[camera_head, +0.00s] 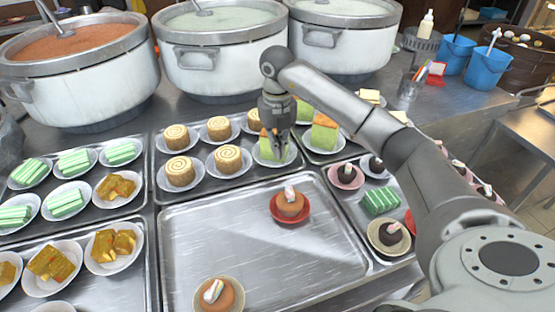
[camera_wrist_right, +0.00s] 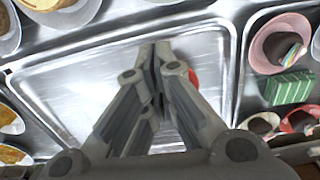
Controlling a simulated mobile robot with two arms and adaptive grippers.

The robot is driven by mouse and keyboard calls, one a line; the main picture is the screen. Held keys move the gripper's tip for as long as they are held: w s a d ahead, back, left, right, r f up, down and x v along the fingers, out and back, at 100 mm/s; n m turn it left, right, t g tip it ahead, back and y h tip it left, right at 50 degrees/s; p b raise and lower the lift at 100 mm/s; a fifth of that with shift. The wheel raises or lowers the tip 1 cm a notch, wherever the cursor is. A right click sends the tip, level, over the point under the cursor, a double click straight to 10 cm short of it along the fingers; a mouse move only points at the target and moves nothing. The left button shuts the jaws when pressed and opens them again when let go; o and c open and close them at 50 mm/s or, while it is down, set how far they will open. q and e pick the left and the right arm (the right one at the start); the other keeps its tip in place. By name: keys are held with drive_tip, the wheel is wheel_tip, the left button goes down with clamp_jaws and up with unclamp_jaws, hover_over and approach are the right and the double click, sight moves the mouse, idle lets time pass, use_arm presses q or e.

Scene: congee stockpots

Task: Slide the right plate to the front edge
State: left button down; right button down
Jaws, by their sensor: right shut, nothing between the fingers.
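The red plate (camera_head: 274,212) with an orange-brown cake (camera_head: 291,204) lies at the back right of the large centre tray (camera_head: 195,232). A beige plate (camera_head: 238,282) with a similar cake lies at the tray's front left. My right gripper (camera_head: 277,150) points down above the row behind the red plate, near a green cake plate, apart from the red plate in the picture. Its fingers are shut and empty. In the right wrist view the shut fingertips (camera_wrist_right: 165,58) hide most of the red plate; a red sliver (camera_wrist_right: 194,79) shows beside them. My left gripper is out of view.
Trays of plated sweets surround the centre tray: green striped cakes (camera_head: 74,162) at left, rolled cakes (camera_head: 180,171) behind, dark cakes (camera_head: 388,233) at right. Large stockpots (camera_head: 216,72) stand at the back. The centre tray's middle is bare.

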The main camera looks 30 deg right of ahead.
sight(292, 195)
wheel_tip(292, 195, down, 9)
drive_tip(key=shift+s+p, duration=0.1)
drive_tip(key=shift+p, duration=0.6)
drive_tip(key=s, duration=0.1)
drive_tip(key=s+p, duration=0.1)
drive_tip(key=shift+s+a+r, duration=0.15)
drive_tip(key=shift+s+a, duration=0.2)
drive_tip(key=shift+a, duration=0.05)
drive_tip(key=shift+s+a+p, duration=0.15)
drive_tip(key=shift+s+p, duration=0.2)
drive_tip(key=shift+s, duration=0.15)
drive_tip(key=shift+s, duration=0.2)
drive_tip(key=s, duration=0.2)
drive_tip(key=s+a+p, duration=0.1)
drive_tip(key=s, duration=0.3)
drive_tip(key=shift+s+a, duration=0.35)
drive_tip(key=shift+a, duration=0.05)
drive_tip(key=s, duration=0.2)
drive_tip(key=s+a, duration=0.1)
drive_tip(key=s, duration=0.2)
drive_tip(key=s+a, duration=0.1)
drive_tip(key=s, duration=0.2)
drive_tip(key=shift+s+a, duration=0.15)
drive_tip(key=shift+s, duration=0.1)
drive_tip(key=shift+s+a, duration=0.2)
drive_tip(key=shift+s, duration=0.45)
